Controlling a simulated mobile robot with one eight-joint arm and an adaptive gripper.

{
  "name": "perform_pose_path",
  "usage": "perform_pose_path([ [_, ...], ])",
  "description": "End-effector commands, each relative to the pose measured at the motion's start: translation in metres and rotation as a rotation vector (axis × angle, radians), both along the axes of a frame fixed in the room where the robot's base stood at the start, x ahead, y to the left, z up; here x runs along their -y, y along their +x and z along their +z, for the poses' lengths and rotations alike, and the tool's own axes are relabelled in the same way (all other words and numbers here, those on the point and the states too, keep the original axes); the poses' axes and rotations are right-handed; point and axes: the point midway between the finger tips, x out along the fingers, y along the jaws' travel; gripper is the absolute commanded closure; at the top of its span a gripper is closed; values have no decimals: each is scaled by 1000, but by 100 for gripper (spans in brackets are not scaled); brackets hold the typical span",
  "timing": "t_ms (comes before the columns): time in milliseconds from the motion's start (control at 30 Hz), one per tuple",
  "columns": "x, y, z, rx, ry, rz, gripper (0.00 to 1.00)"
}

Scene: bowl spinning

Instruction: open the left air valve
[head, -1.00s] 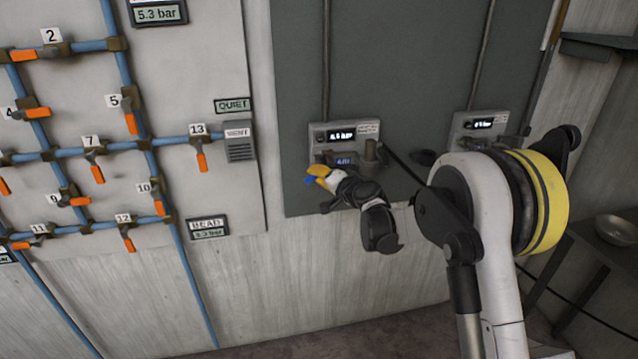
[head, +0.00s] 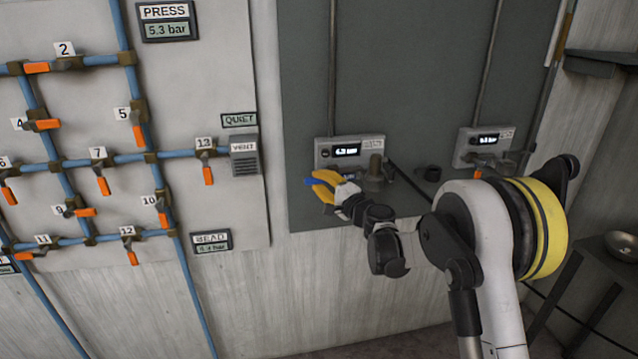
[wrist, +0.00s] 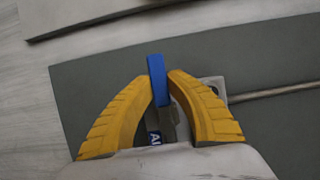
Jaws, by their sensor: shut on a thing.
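The left air valve unit (head: 372,145) is a pale box with a small lit display, low on the dark grey wall panel. A brown-grey knob or fitting (head: 376,168) stands out below its display. My gripper (head: 318,184) has yellow fingers and is at the unit's lower left. It is shut on a blue lever (head: 309,181). In the wrist view the blue lever (wrist: 157,78) stands between the fingertips, with a label, partly hidden, behind it.
A similar unit (head: 487,142) is on the panel at right, partly behind my arm. A pipe board with orange-handled valves (head: 103,185) and a vent box (head: 244,158) are at left. A bowl (head: 622,246) sits on a side table at far right. The wall below the panel is clear.

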Motion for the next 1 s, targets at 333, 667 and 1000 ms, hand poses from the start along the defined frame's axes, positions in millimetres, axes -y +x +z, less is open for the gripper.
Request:
perform_pose_path([
  [333,-1,0,2,-4,13,0,100],
  [667,-1,0,2,-3,10,0,59],
  [1000,12,-14,1,-3,10,-2,59],
])
